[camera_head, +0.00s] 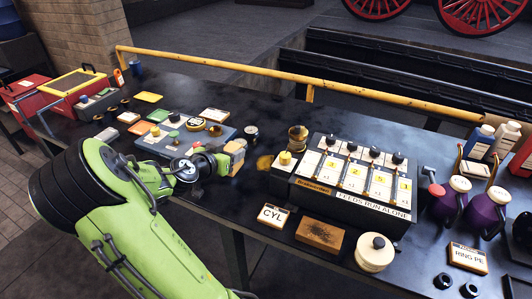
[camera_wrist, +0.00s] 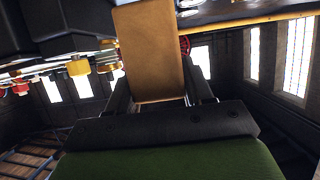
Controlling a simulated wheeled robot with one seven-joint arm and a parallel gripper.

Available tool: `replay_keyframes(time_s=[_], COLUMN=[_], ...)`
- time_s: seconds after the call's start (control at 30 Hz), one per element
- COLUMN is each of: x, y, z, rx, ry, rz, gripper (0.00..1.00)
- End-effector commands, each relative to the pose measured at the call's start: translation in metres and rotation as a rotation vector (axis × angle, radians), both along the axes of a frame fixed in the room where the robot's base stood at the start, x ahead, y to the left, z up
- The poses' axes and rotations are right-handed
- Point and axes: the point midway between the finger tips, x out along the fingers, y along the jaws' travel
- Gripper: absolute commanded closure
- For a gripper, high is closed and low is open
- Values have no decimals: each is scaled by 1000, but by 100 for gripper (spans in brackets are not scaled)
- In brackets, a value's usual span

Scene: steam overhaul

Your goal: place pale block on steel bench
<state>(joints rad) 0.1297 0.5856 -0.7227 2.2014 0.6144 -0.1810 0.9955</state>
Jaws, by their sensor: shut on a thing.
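The pale block (camera_head: 237,158) is a tan, flat-sided block at the end of my green arm in the head view. My gripper (camera_head: 228,155) is shut on it. In the wrist view the block (camera_wrist: 147,50) stands out long between the two dark fingers of my gripper (camera_wrist: 160,92). The steel bench (camera_head: 245,205) is the long dark top under the arm, running across the head view. The block is over the middle of the bench, just left of the control panel. I cannot tell whether it touches the top; my wrist hides part of it.
The control panel (camera_head: 345,185) with black knobs stands right of my gripper. A CYL card (camera_head: 272,215), a brown block (camera_head: 320,236) and a cream round pot (camera_head: 375,252) line the front. Purple jugs (camera_head: 487,212) stand at right. A yellow rail (camera_head: 215,69) runs behind.

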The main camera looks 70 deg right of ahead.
Motion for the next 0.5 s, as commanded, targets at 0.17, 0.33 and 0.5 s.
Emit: replay_keyframes(time_s=[0.17, 0.33, 0.5], x=[-2, -2, -2], y=[0, 0, 0], z=[-43, -66, -96], rx=[3, 3, 4], ry=[9, 5, 8], rz=[-7, -5, -4], gripper=[84, 84, 84])
